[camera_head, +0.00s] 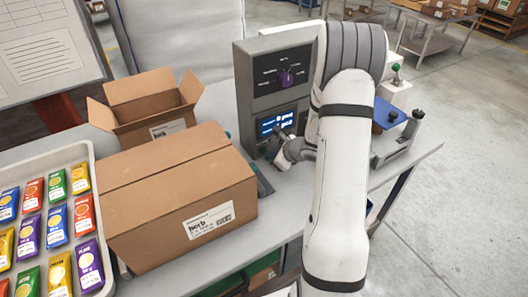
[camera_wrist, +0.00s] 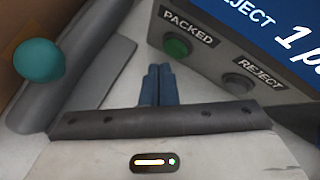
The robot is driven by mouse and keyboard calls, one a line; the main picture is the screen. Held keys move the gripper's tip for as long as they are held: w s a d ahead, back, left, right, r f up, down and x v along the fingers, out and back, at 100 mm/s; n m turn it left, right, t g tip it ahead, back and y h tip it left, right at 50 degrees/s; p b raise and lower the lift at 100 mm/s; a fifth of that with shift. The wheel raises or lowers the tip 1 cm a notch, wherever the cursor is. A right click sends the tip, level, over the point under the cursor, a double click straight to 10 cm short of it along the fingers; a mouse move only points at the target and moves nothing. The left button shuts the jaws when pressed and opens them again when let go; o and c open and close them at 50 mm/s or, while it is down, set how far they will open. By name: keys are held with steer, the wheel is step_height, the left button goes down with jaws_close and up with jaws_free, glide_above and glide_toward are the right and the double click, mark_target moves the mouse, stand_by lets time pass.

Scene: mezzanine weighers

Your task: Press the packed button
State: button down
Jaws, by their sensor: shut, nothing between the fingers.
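The packed button is a round green button (camera_wrist: 177,46) on a grey panel, under a label reading PACKED, in the wrist view. My arm hides part of the box's right side.
A closed cardboard box (camera_head: 160,198) and an open one (camera_head: 152,96) stand left of the control box. A tray (camera_head: 86,150) of colourful packets lies further left. A teal ball-shaped knob (camera_wrist: 39,60) is left of my fingers. A blue-topped device (camera_head: 388,116) stands right of my arm.

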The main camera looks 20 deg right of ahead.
steer(key=shift+w+a, duration=0.1)
steer(key=shift+w, duration=0.3)
steer(key=shift+w+b, duration=0.35)
steer(key=shift+w, duration=0.05)
stand_by(0.9)
steer(key=shift+s, duration=0.1)
steer(key=shift+s+b, duration=0.55)
steer(key=shift+s, duration=0.15)
steer(key=shift+s+d+b, duration=0.2)
steer(key=shift+s+b, duration=0.1)
steer(key=shift+s, duration=0.15)
steer(key=shift+s+d+b, duration=0.2)
steer(key=shift+s+b, duration=0.15)
steer(key=shift+s, duration=0.7)
steer(key=shift+s+d+b, duration=0.15)
steer(key=shift+s+b, duration=0.2)
steer(key=shift+s, duration=0.65)
